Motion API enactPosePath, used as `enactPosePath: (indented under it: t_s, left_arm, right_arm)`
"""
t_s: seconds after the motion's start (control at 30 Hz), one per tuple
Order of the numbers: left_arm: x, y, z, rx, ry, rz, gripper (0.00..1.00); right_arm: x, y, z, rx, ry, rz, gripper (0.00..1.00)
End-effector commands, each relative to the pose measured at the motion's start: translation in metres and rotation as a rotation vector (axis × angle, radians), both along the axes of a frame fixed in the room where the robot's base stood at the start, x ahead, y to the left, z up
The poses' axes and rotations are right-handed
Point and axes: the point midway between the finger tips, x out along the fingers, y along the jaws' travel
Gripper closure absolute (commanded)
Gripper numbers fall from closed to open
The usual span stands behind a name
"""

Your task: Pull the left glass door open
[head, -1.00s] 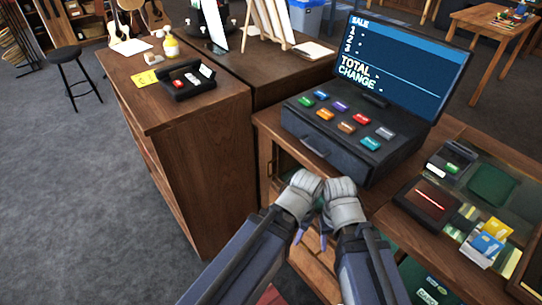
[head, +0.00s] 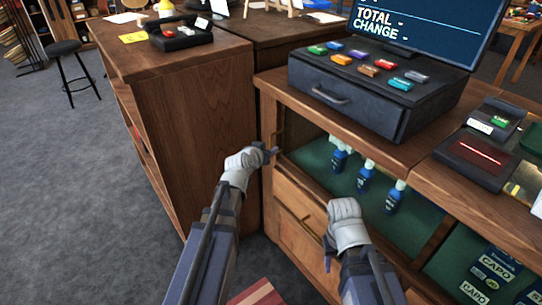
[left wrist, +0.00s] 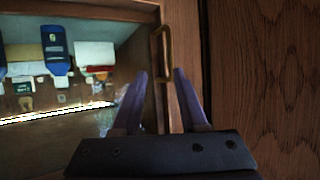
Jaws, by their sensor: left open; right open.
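The left glass door (head: 312,160) fronts the counter cabinet below the cash drawer. It appears closed, and blue bottles show behind it. Its slim brass handle (left wrist: 168,60) stands upright on the wooden frame near the door's edge. In the left wrist view the handle's lower part lies between the fingertips of my open left gripper (left wrist: 160,78); contact cannot be told. In the head view my left gripper (head: 270,150) is at the cabinet's left post. My right gripper (head: 328,258) is open, low in front of the drawers, its fingers partly hidden.
A wooden drawer front (head: 298,203) lies below the door. The cash drawer (head: 370,88) and a screen (head: 425,28) stand on the counter above. A tall wooden cabinet (head: 195,130) is close on the left. Grey floor (head: 75,190) is free further left.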

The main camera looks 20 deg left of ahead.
Motion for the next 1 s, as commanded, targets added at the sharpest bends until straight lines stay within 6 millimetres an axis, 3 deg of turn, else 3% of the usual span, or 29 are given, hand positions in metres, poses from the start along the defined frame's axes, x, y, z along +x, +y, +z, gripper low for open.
enactPosePath:
  t_s: [0.13, 0.47, 0.83, 1.0]
  left_arm:
    - [0.005, 0.015, -0.001, 0.002, -0.041, 0.029, 0.58]
    - [0.015, 0.015, -0.004, 0.002, -0.045, 0.031, 0.58]
    - [0.065, 0.011, -0.026, 0.003, -0.044, 0.030, 0.58]
    - [0.078, 0.010, -0.030, 0.002, -0.044, 0.031, 0.58]
  right_arm:
    - [0.000, 0.000, -0.009, 0.000, 0.000, 0.000, 0.50]
    - [0.000, 0.000, -0.013, -0.001, 0.000, 0.000, 0.50]
    - [0.000, -0.001, -0.034, -0.004, -0.001, 0.001, 0.50]
    - [0.000, -0.001, -0.039, -0.006, -0.002, 0.002, 0.50]
